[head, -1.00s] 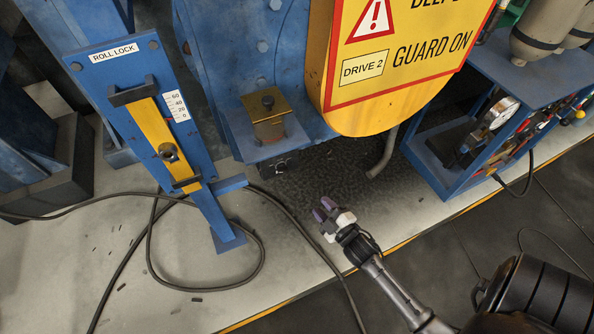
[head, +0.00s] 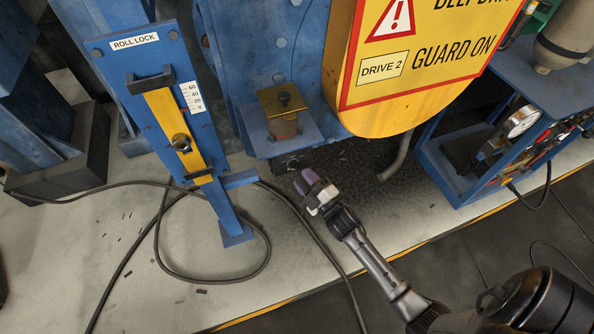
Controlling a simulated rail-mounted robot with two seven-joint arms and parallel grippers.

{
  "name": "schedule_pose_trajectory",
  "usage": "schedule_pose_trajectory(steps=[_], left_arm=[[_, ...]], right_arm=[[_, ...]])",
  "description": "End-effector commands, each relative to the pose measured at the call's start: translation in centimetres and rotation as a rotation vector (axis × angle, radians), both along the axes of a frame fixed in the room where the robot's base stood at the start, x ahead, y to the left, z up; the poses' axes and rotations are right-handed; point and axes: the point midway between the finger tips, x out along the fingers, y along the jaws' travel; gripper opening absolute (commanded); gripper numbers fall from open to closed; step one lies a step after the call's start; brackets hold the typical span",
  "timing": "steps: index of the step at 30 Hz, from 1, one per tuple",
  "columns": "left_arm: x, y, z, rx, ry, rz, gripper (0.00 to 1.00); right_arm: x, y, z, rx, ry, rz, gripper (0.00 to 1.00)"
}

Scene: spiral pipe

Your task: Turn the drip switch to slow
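No switch marked drip or slow can be read in the head view. A brass-topped oiler (head: 284,124) with a dark knob on top sits on a blue bracket (head: 265,145) left of the yellow guard; I cannot tell if the drip switch is part of it. A small dark part (head: 291,163) shows under the bracket, its details too small to read. My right gripper (head: 306,181), with purple fingertips, is below and slightly right of the bracket, apparently apart from it. Its fingers look close together; whether they are open or shut is unclear. My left gripper is out of view.
The yellow guard (head: 385,115) overhangs to the upper right, with a grey bent pipe (head: 400,157) below it. A blue roll lock panel (head: 165,105) stands left. Black cables (head: 265,262) loop over the pale floor. A blue gauge cart (head: 437,180) stands right.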

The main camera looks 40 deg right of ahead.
Motion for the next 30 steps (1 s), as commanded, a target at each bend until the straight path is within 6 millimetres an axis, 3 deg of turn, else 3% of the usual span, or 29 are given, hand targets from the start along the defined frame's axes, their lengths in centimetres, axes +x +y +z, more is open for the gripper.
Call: schedule_pose_trajectory(steps=[9,22,30], left_arm=[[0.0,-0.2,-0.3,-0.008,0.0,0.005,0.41],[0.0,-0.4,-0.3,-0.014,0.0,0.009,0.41],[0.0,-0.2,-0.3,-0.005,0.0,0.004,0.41]], right_arm=[[3.2,-0.1,0.6,0.0,0.0,0.001,0.37],[3.6,-0.1,0.7,0.0,0.0,0.0,0.37],[3.6,-0.1,0.7,0.0,0.0,0.0,0.11]])
